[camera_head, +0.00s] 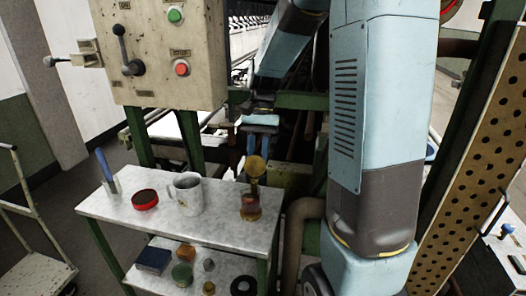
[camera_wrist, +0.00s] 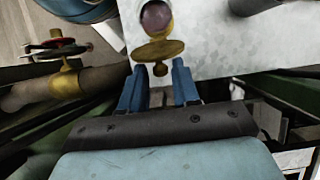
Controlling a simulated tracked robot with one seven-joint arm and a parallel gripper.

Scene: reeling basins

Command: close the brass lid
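The brass lid (camera_head: 255,166) stands tipped up above a small amber pot (camera_head: 250,207) at the right end of the grey tabletop. In the wrist view the lid (camera_wrist: 152,49) shows nearly edge-on, with its small knob (camera_wrist: 160,69) toward me. The pot's round mouth (camera_wrist: 156,17) is uncovered and shows something dark reddish inside. My gripper (camera_wrist: 157,68) is open, its two blue fingers apart, with the knob in the gap near the fingertips. I cannot tell whether a finger touches it. In the head view my gripper (camera_head: 251,151) is just behind the lid.
A grey mug (camera_head: 187,194), a red tin (camera_head: 145,200) and a blue-handled tool in a holder (camera_head: 107,172) stand left of the pot. A control box (camera_head: 160,55) rises behind. The wrist view shows a pipe with a red handwheel (camera_wrist: 57,48) at left.

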